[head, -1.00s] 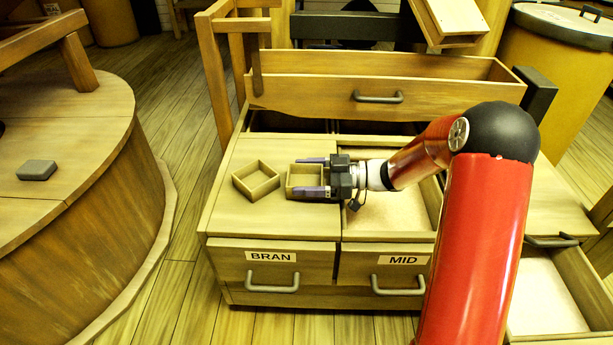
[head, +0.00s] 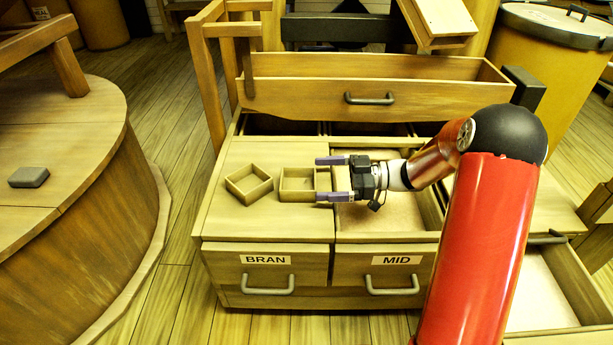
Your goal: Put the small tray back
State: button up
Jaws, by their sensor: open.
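Two small open square wooden trays sit side by side on the flat lid above the BRAN drawer. The left tray (head: 249,196) is turned at an angle; the right tray (head: 297,197) lies nearly square to the lid. Both look empty. I cannot tell which one the task calls the small tray. My gripper (head: 321,178) is open and empty, just right of the right tray. Its two purple fingers point left, with their tips close to that tray's right edge; whether they touch it is unclear. My gripper partly covers the open MID bin (head: 400,222), which holds pale meal.
The BRAN drawer front (head: 265,277) and MID drawer front face me, both with handles. Behind the lids is a long wooden drawer (head: 375,92). A round wooden platform with a grey block (head: 28,177) stands at left. Another open bin (head: 545,290) is at lower right.

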jog(key=d, duration=0.5)
jog(key=w+r+m+t+h, duration=0.5)
jog(key=w+r+t+h, duration=0.3)
jog(key=r+t, duration=0.35)
jog(key=s+d+r+m+t+h, duration=0.2)
jog(key=s+d+r+m+h, duration=0.5)
jog(key=h, duration=0.3)
jog(key=s+a+f+m+g, duration=0.1)
jog(key=s+f+g, duration=0.3)
jog(key=s, duration=0.9)
jog(key=s+a+f+m+g, duration=0.2)
jog(key=s+f+m+g, duration=0.2)
jog(key=s, duration=1)
jog(key=shift+s+m+y, duration=0.3)
jog(key=shift+g, duration=0.25)
